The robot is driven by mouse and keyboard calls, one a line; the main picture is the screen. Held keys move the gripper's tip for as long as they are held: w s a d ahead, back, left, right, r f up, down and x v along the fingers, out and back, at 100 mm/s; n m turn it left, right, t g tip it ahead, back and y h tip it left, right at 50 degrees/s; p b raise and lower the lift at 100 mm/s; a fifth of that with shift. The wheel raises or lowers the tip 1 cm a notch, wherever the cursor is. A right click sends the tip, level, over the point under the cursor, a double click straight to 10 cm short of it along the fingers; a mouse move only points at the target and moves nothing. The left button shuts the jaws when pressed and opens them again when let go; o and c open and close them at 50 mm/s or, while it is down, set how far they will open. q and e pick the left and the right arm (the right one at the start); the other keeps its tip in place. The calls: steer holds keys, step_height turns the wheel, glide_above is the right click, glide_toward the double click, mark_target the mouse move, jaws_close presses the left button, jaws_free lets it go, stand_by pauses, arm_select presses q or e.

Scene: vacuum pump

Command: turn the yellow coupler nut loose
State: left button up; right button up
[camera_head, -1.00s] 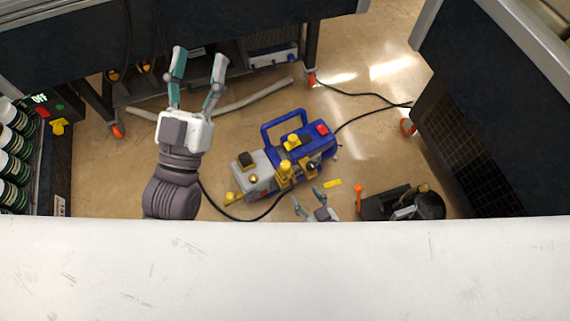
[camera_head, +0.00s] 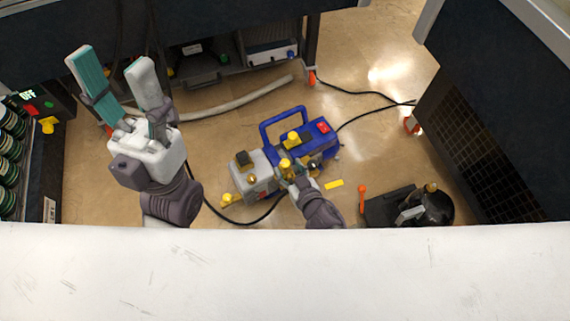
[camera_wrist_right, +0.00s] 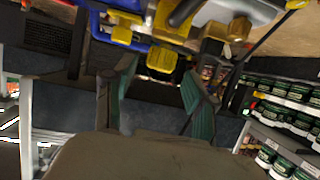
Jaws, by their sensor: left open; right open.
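The blue and grey vacuum pump (camera_head: 265,168) stands on the floor with several yellow fittings. One yellow fitting (camera_head: 286,165), possibly the coupler nut, sits on its near side. My right gripper (camera_head: 294,178) is at that side, partly merged with the pump in the head view. In the right wrist view, its open teal-padded fingers (camera_wrist_right: 158,72) point at a yellow fitting (camera_wrist_right: 163,59) lying between and just beyond the tips. Contact cannot be told. My left gripper (camera_head: 108,62) is open and empty, raised left of the pump.
A black cable runs around the pump. A yellow strip (camera_head: 333,184) and an orange-topped tool (camera_head: 362,194) lie to its right, beside a black device (camera_head: 430,207). A pale hose (camera_head: 240,102) lies behind. A dark cabinet (camera_head: 490,110) bounds the right.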

mark_target(286, 165)
steer(key=shift+b+x, duration=0.5)
steer(key=shift+x, duration=1.25)
jaws_close()
